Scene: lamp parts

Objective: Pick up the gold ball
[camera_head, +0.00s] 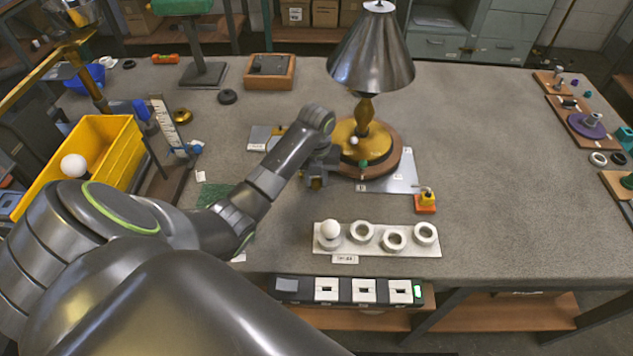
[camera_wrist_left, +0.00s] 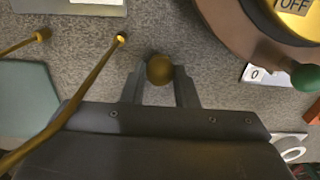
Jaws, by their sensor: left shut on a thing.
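In the left wrist view the gold ball (camera_wrist_left: 159,70) sits between the two fingertips of my left gripper (camera_wrist_left: 159,78), which is shut on it. In the head view my left gripper (camera_head: 317,181) is just left of the lamp's round wooden base. The ball cannot be made out clearly there. I cannot tell whether the ball is clear of the table. The lamp (camera_head: 369,62) stands upright with a metal shade, a gold stem and a gold plate on its base (camera_head: 396,160). My right gripper is not in view.
A white holder (camera_head: 376,248) with several round seats stands at the front, with a white ball (camera_head: 330,230) on its left seat. A yellow bin (camera_head: 96,150) is at the left. Two thin gold rods (camera_wrist_left: 82,86) lie near the fingers. The table's right middle is clear.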

